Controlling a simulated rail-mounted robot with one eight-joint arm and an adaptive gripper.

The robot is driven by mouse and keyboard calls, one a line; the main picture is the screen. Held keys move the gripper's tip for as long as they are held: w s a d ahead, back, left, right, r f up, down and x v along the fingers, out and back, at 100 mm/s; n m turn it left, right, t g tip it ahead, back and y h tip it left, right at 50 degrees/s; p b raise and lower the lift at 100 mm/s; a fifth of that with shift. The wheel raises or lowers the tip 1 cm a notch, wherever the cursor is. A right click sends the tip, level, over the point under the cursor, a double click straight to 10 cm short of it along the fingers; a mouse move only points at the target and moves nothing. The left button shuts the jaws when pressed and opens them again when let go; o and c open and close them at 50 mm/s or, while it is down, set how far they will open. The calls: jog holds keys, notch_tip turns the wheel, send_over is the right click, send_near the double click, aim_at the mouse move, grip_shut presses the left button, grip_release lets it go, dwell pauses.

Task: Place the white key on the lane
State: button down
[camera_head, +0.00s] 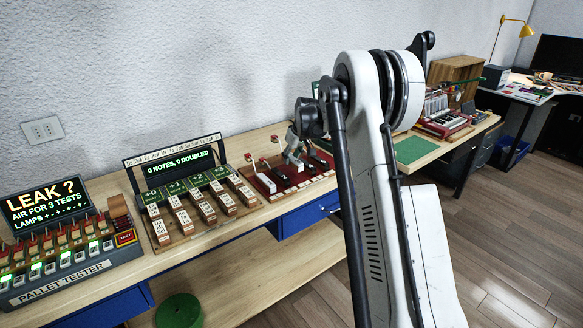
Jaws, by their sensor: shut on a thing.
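A red piano-action board (264,196) lies on the long wooden bench, with light and dark key pieces and red-topped posts on it. My gripper (293,158) is small in view over the back middle of this board, left of my arm. It is shut on a whitish piece that looks like the white key (297,163), held at or just above the board. The fingertips and the key blend together, so I cannot tell whether the key touches a lane. My arm hides the board's right side.
Left of the board stands a rack of labelled blocks (185,215) with a screen reading "0 NOTES, 0 DOUBLED". A pallet tester (70,262) is at far left. Right of my arm are a green mat (413,149) and a small red keyboard (442,124).

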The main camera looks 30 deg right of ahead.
aim_at(292, 166)
jog(key=shift+d+f, duration=0.1)
jog(key=shift+f, duration=1.95)
jog(key=shift+f, duration=0.15)
jog(key=c, duration=1.5)
grip_release()
jog(key=shift+c, duration=0.2)
